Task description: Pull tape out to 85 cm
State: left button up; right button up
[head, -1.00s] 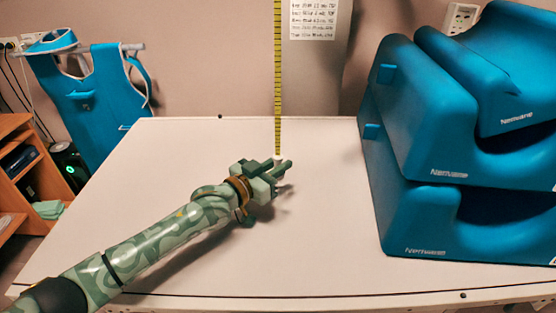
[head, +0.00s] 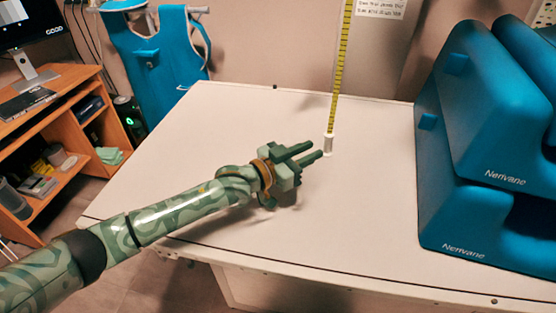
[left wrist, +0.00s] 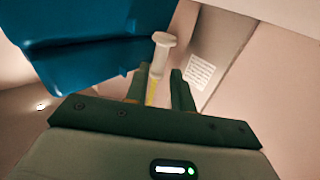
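A yellow measuring tape (head: 339,75) with dark marks runs straight down from the top of the head view. It ends in a white pull tab (head: 329,143), seen against the white table top. My left gripper (head: 317,149) is open, its fingertips just left of the tab, with a small gap showing. In the left wrist view the white tab (left wrist: 164,41) appears beyond the fingers, with yellow tape (left wrist: 151,92) seen between them. No grip on the tab shows. The tape's upper end and its reading are out of view. My right gripper is not in view.
Large blue foam blocks (head: 470,130) are stacked on the table's right. The white table top (head: 200,135) is otherwise mostly clear. A blue apron (head: 155,55) hangs behind at left. A wooden desk (head: 75,100) with a monitor (head: 30,25) stands at far left.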

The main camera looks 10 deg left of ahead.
pick_arm(q)
jog(key=p+v, duration=0.1)
jog(key=v, duration=0.9)
jog(key=shift+p, duration=0.35)
